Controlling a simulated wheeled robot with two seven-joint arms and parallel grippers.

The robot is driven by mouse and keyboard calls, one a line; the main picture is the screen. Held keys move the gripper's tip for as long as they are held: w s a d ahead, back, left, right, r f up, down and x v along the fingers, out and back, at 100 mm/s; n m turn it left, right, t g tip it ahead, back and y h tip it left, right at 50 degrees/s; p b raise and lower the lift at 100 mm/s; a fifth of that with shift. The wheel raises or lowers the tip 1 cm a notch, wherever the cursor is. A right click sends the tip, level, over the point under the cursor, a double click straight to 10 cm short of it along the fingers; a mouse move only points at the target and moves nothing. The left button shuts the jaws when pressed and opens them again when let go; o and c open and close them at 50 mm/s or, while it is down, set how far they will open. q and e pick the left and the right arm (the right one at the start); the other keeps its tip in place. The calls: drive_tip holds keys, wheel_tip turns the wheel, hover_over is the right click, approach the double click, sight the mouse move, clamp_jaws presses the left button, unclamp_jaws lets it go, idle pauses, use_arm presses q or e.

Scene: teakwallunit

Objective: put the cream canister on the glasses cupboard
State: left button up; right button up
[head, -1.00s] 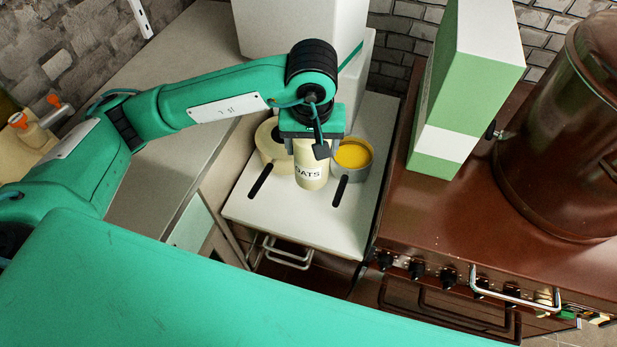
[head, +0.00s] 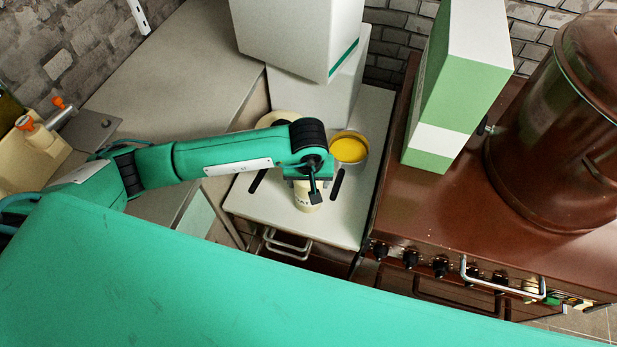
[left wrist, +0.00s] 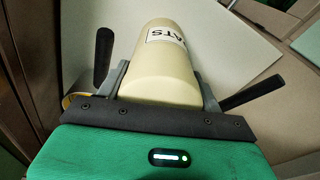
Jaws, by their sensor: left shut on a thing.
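The cream canister (head: 307,198), lettered OATS, is over the front part of a white cabinet top (head: 345,215) in the head view. My left gripper (head: 307,183) is shut on it from above and behind, covering its upper part. In the left wrist view the canister (left wrist: 172,75) lies between the two grey fingers of the left gripper (left wrist: 163,85). I cannot tell whether its base touches the white top. I cannot tell which piece of furniture is the glasses cupboard. My right gripper is not in view.
A tin with yellow contents (head: 349,148) and a round cream container (head: 275,118), partly hidden, stand behind the gripper. White boxes (head: 300,35) rise at the back. To the right, a green-and-white box (head: 455,95) and a large brown pot (head: 565,120) stand on the brown stove (head: 440,215).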

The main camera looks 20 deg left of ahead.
use_arm(q)
drive_tip(key=shift+f, duration=0.1)
drive_tip(key=o, duration=1.1)
